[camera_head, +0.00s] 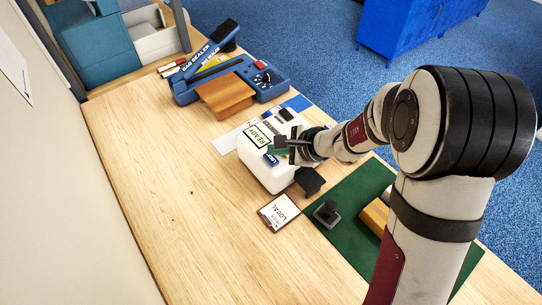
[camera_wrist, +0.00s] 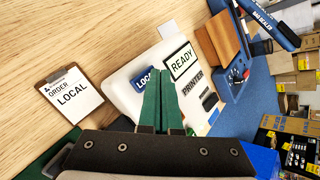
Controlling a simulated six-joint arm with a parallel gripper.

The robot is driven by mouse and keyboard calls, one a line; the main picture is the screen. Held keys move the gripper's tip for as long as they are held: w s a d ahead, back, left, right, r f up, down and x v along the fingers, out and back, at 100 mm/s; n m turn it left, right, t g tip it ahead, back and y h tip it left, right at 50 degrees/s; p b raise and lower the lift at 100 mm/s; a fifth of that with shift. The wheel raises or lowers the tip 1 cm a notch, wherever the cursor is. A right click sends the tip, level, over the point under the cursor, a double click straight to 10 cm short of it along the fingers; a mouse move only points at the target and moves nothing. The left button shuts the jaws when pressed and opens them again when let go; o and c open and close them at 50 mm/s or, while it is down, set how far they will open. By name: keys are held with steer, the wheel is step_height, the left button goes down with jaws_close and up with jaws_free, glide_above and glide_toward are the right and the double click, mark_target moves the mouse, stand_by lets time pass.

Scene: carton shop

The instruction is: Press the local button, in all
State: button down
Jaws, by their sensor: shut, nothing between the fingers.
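The white printer (camera_head: 262,176) stands on the wooden table. It also shows in the wrist view (camera_wrist: 122,78), with a READY display (camera_wrist: 182,63) and a blue button marked LOC (camera_wrist: 143,80), whose right part is hidden behind my fingers. In the head view the blue button (camera_head: 271,159) is at the printer's front edge. My gripper (camera_wrist: 163,76) is shut and empty, its green fingertips together over the printer beside the blue button. In the head view my gripper (camera_head: 279,148) is above the printer's top; whether it touches cannot be told.
A clipboard card reading ORDER LOCAL (camera_head: 279,211) lies on the table in front of the printer. A blue bag sealer (camera_head: 262,82) with a brown block stands behind. A green mat (camera_head: 350,210) with a dark stamp-like object (camera_head: 327,214) lies to the right. The table's left side is clear.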

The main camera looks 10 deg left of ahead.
mark_target(275, 160)
steer(key=shift+f, duration=0.4)
steer(key=shift+f, duration=0.45)
stand_by(0.5)
stand_by(0.3)
steer(key=shift+r, duration=0.9)
steer(key=shift+r, duration=2.5)
steer(key=shift+s, duration=0.1)
